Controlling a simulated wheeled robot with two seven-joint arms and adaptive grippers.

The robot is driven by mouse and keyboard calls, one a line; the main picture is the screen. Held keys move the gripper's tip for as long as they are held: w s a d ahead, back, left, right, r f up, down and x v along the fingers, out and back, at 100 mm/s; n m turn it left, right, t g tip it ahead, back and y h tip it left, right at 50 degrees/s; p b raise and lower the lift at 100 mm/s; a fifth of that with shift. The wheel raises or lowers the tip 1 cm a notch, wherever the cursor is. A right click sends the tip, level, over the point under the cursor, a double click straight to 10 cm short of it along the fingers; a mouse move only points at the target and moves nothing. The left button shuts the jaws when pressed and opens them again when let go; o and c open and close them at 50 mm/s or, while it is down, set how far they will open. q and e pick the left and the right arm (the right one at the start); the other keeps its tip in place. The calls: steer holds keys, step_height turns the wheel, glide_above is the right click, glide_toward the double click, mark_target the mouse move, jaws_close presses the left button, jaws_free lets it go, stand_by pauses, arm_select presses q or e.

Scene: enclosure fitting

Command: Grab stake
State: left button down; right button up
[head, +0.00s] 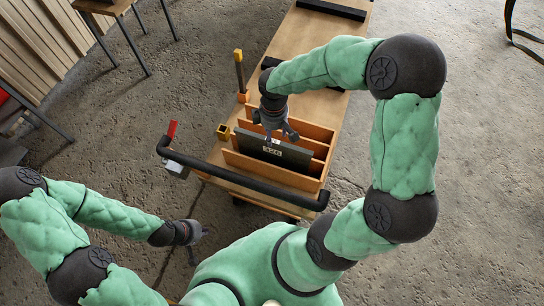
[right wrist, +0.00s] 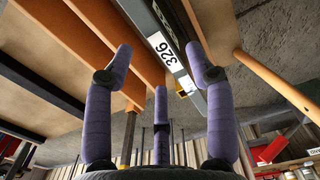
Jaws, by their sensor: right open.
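An upright dark stake with a yellow top (head: 239,70) stands in an orange foot at the left edge of the long wooden cart. My right gripper (head: 274,137) is open and empty over the divided wooden rack, right of and nearer than that stake. Its spread fingers (right wrist: 160,65) also show in the right wrist view, above a dark grey panel (head: 262,148) with a white label. The label reads 326 in the right wrist view (right wrist: 166,52). I cannot tell if they touch the panel. My left gripper (head: 196,240) hangs low over the floor, too small to read.
The wooden rack (head: 312,131) has several dividers. A black push bar (head: 240,177) crosses the cart's near end, with a red lever (head: 172,129) at its left. A yellow socket (head: 223,131) sits on the cart's left edge. A stool (head: 105,6) stands at upper left.

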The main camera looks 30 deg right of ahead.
mark_target(273, 141)
step_height(273, 141, down, 5)
steer(key=shift+s+a+f+b, duration=0.1)
steer(key=shift+s+b, duration=0.05)
steer(key=shift+b, duration=0.95)
jaws_close()
